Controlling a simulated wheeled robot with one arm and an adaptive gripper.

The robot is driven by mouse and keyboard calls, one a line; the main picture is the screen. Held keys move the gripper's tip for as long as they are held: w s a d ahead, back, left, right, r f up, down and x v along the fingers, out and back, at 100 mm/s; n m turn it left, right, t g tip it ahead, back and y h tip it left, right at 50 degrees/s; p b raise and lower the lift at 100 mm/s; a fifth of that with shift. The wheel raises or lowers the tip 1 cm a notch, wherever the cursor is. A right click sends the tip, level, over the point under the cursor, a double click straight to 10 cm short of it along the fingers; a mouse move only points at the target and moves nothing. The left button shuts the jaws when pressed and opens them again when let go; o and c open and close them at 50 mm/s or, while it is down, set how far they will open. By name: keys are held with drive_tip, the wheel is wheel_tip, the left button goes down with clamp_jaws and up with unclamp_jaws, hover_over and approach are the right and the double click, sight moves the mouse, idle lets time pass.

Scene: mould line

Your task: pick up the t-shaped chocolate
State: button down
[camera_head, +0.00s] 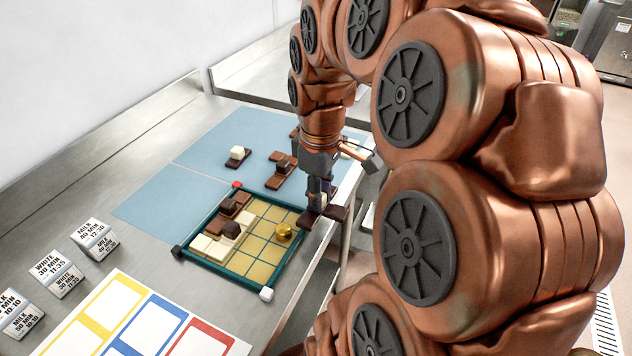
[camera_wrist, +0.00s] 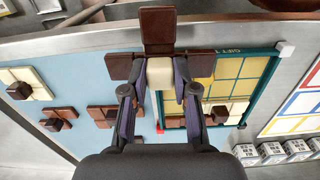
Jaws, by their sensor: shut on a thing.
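The t-shaped chocolate (camera_wrist: 157,30) is dark brown with a pale cube knob (camera_wrist: 160,73). My gripper (camera_wrist: 156,92) is shut on that knob, with a finger on either side. In the head view my gripper (camera_head: 318,188) is at the right edge of the teal-framed tray. The dark blocks of the held chocolate (camera_head: 337,213) stick out below it there. The piece seems to be above the tray's edge; the exact height is hard to tell. Part of the chocolate is hidden behind my fingers.
The tray (camera_head: 212,266) holds white and brown chocolates, a gold ball (camera_head: 284,232) and bare gold cells. Other chocolates lie on the blue mat (camera_head: 160,205), including a dark one with a white cube (camera_head: 237,155). Printed blocks (camera_head: 93,238) and a coloured-frame card (camera_head: 88,318) lie left and front.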

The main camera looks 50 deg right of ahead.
drive_tip(key=shift+s+a, duration=0.8)
drive_tip(key=shift+s, duration=0.15)
drive_tip(key=shift+s+a+r, duration=0.15)
drive_tip(key=shift+s+r, duration=0.05)
drive_tip(key=shift+r, duration=0.05)
wheel_tip(320, 180, up, 7)
drive_tip(key=p, duration=0.1)
drive_tip(key=shift+p, duration=0.3)
drive_tip(key=shift+f, duration=0.15)
